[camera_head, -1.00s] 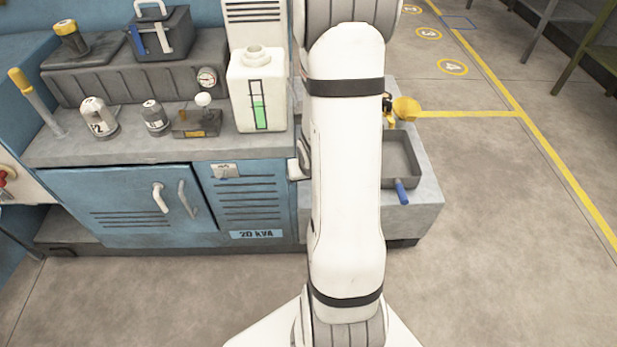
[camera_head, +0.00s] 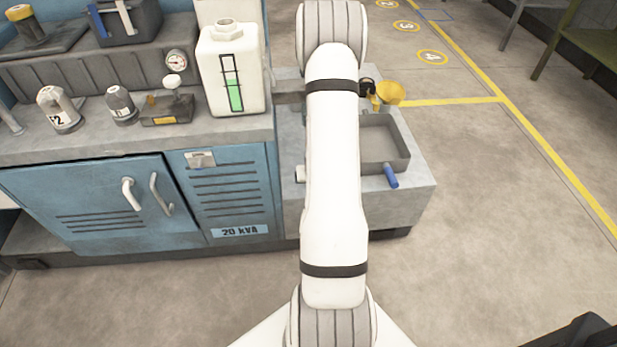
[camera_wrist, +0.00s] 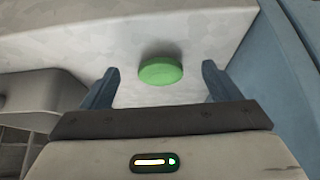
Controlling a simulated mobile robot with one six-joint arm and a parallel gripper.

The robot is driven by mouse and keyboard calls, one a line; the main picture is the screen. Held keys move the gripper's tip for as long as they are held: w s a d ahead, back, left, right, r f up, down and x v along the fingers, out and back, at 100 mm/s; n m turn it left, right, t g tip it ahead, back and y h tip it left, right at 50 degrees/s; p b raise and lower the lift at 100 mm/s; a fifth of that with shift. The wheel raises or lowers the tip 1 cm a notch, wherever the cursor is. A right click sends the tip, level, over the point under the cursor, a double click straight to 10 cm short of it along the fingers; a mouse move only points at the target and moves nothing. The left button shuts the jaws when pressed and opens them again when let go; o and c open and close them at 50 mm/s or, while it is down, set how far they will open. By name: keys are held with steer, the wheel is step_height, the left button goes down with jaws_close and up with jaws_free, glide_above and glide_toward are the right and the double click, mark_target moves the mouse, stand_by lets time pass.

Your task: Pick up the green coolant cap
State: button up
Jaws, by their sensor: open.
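The green coolant cap (camera_wrist: 160,71) is a flat round disc lying on a pale grey surface in the wrist view. My gripper (camera_wrist: 160,84) is open, with one finger to the left of the cap and one to the right. The cap lies between and slightly beyond the fingers, and I see no contact. In the head view the cap does not show, and my arm covers part of the low grey ledge (camera_head: 405,205). A white coolant tank (camera_head: 232,82) with a green level gauge stands on the counter left of my arm.
A grey tray (camera_head: 380,140) with a blue handle (camera_head: 391,176) sits on the ledge right of my arm, near a yellow funnel-like part (camera_head: 390,94). Blue cabinets (camera_head: 90,200) stand at left. In the wrist view, a blue wall (camera_wrist: 275,75) is close at right. Open floor lies right.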

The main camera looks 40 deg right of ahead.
steer(key=shift+w+d, duration=0.3)
steer(key=shift+w, duration=0.2)
steer(key=shift+w+d+b, duration=0.15)
steer(key=shift+w+d, duration=0.25)
steer(key=shift+w, duration=0.2)
steer(key=shift+w+d+b, duration=0.15)
steer(key=shift+w+d, duration=0.2)
steer(key=shift+w, duration=0.25)
steer(key=shift+b+x, duration=0.35)
steer(key=shift+x, duration=1.05)
steer(key=shift+s+a+f, duration=0.1)
steer(key=shift+s, duration=0.05)
steer(key=shift+c, duration=0.2)
steer(key=c, duration=1.1)
